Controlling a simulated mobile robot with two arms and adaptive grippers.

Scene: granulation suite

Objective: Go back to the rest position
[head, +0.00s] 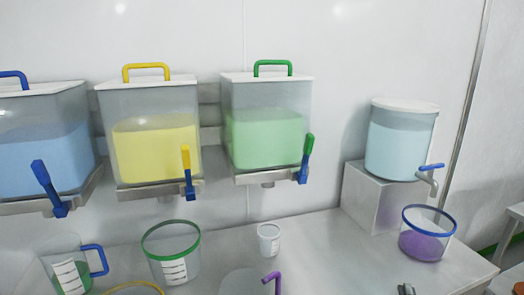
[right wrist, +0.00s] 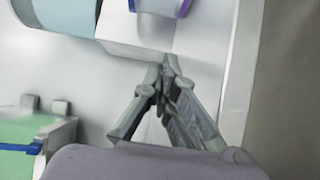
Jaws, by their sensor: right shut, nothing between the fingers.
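My right gripper (head: 406,288) shows only as a small dark tip at the bottom edge of the head view, in front of the bench. In the right wrist view the right gripper (right wrist: 166,78) has its two fingers together at the tips, with nothing between them. Most of the right arm is out of the head view. My left gripper does not show in either view.
Three wall dispensers hold blue (head: 40,150), yellow (head: 155,145) and green (head: 265,135) contents. A round tank (head: 400,145) stands on a block (head: 378,205). A blue-rimmed container (head: 425,240), green-rimmed container (head: 170,255), jug (head: 65,265) and cup (head: 269,240) stand on the bench (head: 335,262).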

